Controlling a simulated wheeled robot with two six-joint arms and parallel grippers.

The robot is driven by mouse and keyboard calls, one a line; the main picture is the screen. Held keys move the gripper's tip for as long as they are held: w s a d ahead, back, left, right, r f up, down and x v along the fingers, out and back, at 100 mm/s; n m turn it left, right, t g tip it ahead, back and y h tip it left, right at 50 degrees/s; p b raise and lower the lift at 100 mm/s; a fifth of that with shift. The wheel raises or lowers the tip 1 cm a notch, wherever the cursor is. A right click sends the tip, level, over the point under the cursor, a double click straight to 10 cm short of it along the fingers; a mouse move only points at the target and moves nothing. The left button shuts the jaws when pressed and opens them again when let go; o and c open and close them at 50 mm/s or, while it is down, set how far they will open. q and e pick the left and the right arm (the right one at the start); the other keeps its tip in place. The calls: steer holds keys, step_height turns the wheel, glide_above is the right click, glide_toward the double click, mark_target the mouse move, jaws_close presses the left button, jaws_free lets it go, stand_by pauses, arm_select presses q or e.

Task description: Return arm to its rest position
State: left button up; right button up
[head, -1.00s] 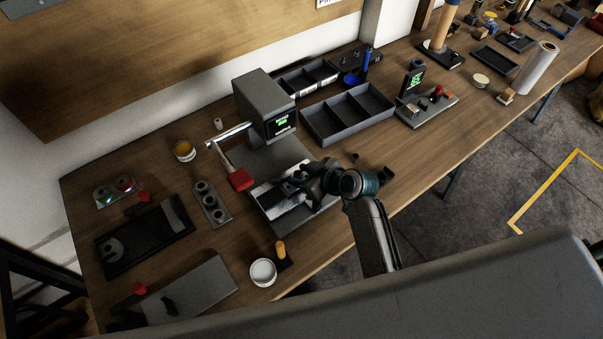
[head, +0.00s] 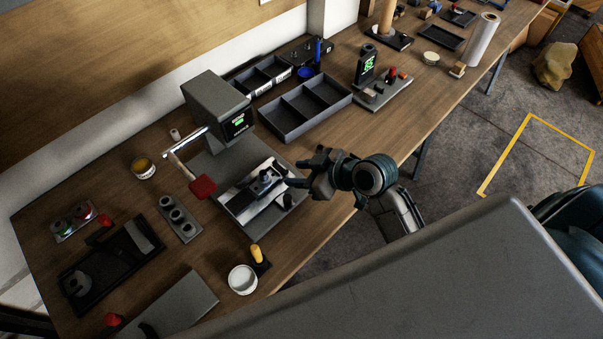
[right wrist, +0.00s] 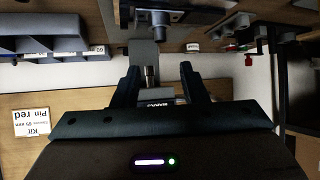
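My right gripper (head: 304,174) is in the head view, above the front edge of the bench and just right of the press's fixture plate (head: 234,205). Its fingers point left toward the plate, apart from the parts on it. In the right wrist view the two fingers (right wrist: 161,88) stand apart with nothing gripped between them. The grey press (head: 217,105) stands behind the plate, with its metal lever arm (head: 186,142) and red handle (head: 202,187) out to the left. My left gripper is out of view.
A three-part dark tray (head: 303,107) lies behind my right gripper. A white round tub (head: 242,279) and a yellow-handled tool (head: 257,254) are at the bench's front edge. The floor (head: 480,130) to the right is open, with yellow tape marking.

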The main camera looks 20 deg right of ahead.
steer(key=shift+s+r, duration=0.15)
stand_by(0.4)
steer(key=s+d+f+m+g+h, duration=0.2)
steer(key=s+d+h, duration=0.1)
steer(key=s, duration=0.3)
steer(key=s+d+f+m+g+h, duration=0.1)
steer(key=s+d+f+m+h, duration=0.2)
steer(key=s, duration=0.4)
steer(key=s+d+f+m+g+h, duration=0.2)
steer(key=s+d, duration=0.2)
steer(key=s, duration=0.2)
step_height(320, 180, down, 33)
steer(key=d+g+b, duration=0.1)
steer(key=d+b, duration=0.1)
steer(key=d, duration=0.1)
steer(key=s+f+g+b, duration=0.1)
steer(key=s+f, duration=1.7)
steer(key=f, duration=0.1)
steer(key=shift+s+d+f+m, duration=0.2)
steer(key=shift+s+d+m, duration=0.1)
steer(key=shift+d, duration=0.1)
